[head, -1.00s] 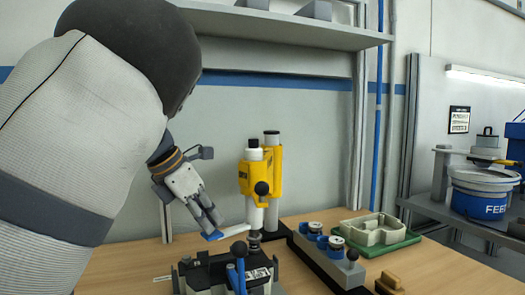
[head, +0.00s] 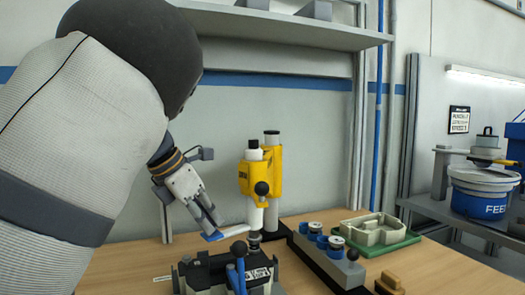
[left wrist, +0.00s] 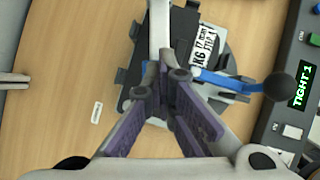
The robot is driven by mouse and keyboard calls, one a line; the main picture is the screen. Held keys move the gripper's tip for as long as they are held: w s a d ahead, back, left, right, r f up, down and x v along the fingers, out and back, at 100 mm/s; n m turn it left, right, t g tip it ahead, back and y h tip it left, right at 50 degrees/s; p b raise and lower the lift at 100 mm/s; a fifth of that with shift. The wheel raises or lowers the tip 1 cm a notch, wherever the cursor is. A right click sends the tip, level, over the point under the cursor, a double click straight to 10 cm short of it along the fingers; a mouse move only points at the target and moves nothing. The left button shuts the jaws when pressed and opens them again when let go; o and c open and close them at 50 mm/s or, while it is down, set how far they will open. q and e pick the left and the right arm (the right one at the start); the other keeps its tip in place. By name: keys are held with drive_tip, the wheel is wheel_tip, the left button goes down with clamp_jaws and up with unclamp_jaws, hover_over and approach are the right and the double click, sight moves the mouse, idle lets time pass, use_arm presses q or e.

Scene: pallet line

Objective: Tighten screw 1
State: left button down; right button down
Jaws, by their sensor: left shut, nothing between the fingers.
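My left gripper (head: 213,232) hangs over the left side of a dark fixture (head: 195,278) on the wooden table. In the left wrist view its purple-padded fingers (left wrist: 165,80) meet at the tips with nothing between them. The fixture has a blue lever (left wrist: 228,81) with a black ball knob (left wrist: 279,87) and a printed label (left wrist: 205,45). A green display (left wrist: 301,87) reads "TIGHT 1". No screw can be made out. My right gripper is out of view.
A dark rail with blue-and-grey parts (head: 316,236) and a green tray (head: 378,243) holding a pale part stand to the right. A brown block (head: 389,283) lies near the front. A blue-and-white bucket (head: 482,195) stands at the far right. Bare table shows left of the fixture.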

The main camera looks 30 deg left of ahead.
use_arm(q)
drive_tip(key=shift+f, duration=0.25)
wheel_tip(320, 180, up, 9)
drive_tip(key=shift+r, duration=0.2)
idle(0.8)
